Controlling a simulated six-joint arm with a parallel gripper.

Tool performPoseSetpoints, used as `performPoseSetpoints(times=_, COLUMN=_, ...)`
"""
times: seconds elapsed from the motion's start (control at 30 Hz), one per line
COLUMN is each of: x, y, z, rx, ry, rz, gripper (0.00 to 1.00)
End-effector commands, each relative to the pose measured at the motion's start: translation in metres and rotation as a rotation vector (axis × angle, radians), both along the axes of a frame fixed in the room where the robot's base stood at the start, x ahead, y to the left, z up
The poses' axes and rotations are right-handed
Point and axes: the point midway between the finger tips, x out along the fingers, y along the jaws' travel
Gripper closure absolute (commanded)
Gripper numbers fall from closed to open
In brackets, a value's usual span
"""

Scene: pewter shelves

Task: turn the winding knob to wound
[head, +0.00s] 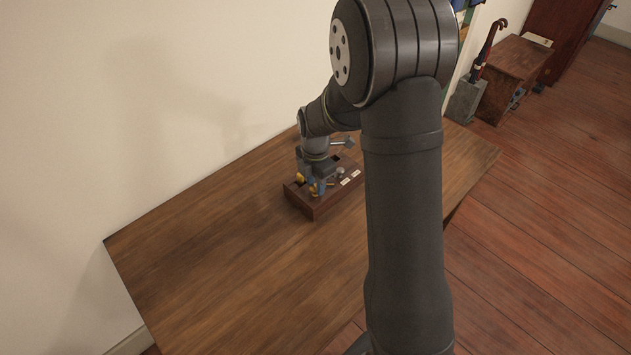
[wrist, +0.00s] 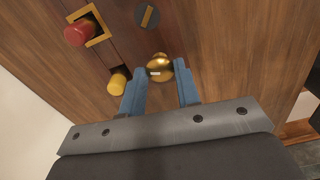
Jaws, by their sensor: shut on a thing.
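The brass winding knob (wrist: 156,66) sits on the wooden panel in the wrist view. It is rounded, with a small pale mark on its near side. My gripper (wrist: 160,78) has its two blue fingers on either side of the knob, shut on it. In the head view my gripper (head: 318,190) reaches down onto the dark wooden box (head: 314,211) on the table. The knob cannot be made out clearly there, behind the fingers. No wording for wound can be read.
In the wrist view, a red knob (wrist: 78,33) in a yellow square frame, a yellow peg (wrist: 117,83) and a dark round dial (wrist: 147,15) with a brass bar are near the fingers. The table (head: 220,255) is clear left of the box. A wall stands behind.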

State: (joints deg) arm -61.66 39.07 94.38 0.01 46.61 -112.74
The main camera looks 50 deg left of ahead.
Motion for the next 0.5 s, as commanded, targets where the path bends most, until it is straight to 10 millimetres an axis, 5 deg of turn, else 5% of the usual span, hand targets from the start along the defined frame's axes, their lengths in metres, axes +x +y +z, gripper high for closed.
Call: performPoseSetpoints(times=0.5, x=0.0006, y=0.0003, z=0.0012, rx=0.003, ry=-0.002, rz=-0.49, gripper=0.93)
